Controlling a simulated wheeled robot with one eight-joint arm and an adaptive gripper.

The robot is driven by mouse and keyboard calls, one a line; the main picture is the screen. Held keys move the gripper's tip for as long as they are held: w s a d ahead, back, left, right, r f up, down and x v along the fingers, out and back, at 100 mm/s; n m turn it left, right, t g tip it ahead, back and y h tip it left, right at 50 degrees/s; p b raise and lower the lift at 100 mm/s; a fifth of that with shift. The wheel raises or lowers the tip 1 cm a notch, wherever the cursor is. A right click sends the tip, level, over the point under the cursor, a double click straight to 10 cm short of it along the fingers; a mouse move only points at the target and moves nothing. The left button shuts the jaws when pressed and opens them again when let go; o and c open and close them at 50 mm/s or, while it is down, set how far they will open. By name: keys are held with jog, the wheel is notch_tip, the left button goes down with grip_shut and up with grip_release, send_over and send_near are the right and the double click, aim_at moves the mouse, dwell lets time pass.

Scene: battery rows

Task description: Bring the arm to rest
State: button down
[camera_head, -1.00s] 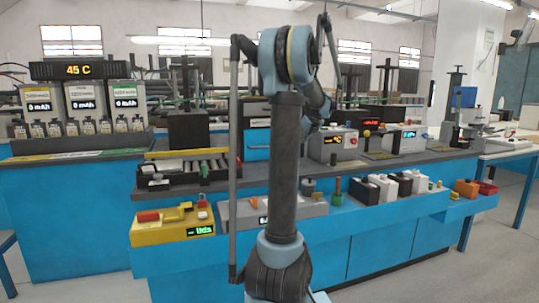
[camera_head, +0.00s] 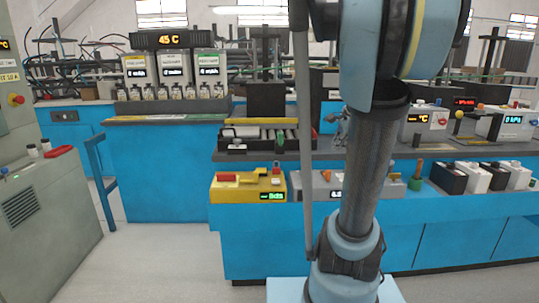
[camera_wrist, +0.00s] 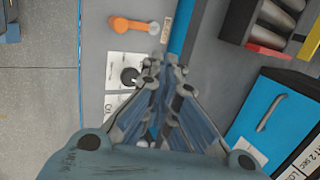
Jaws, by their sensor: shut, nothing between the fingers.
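My arm (camera_head: 372,170) stands upright in the foreground of the head view, right of centre, with its upper joint cut off by the top edge. My gripper (camera_wrist: 165,68) is shut and empty in the wrist view, its fingers together and pointing away from the camera. In the head view it shows small and partly hidden beside the arm, at the back of the bench. Below it in the wrist view lie a grey panel with a black knob (camera_wrist: 130,76) and an orange handle (camera_wrist: 132,25).
A yellow device (camera_head: 248,186) and a grey device (camera_head: 315,184) stand on the blue bench's front ledge. Black and white blocks (camera_head: 475,178) stand to the right. A grey cabinet (camera_head: 45,200) stands at the left. Open floor (camera_head: 160,250) lies between cabinet and bench.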

jog(key=s+a+f+n+g, duration=0.1)
jog(key=s+a+f+n, duration=0.2)
jog(key=s+f+n, duration=0.5)
jog(key=s+a+f+n+g+h, duration=0.1)
jog(key=s+a+f+n, duration=0.3)
jog(key=s+f+n, duration=0.5)
jog(key=s+g, duration=0.1)
jog(key=s, duration=0.6)
jog(key=shift+s+a+n+h, duration=0.2)
jog(key=shift+s+n+h, duration=0.1)
jog(key=shift+w+f, duration=0.25)
jog(key=shift+w, duration=0.25)
jog(key=c, duration=2.3)
grip_release()
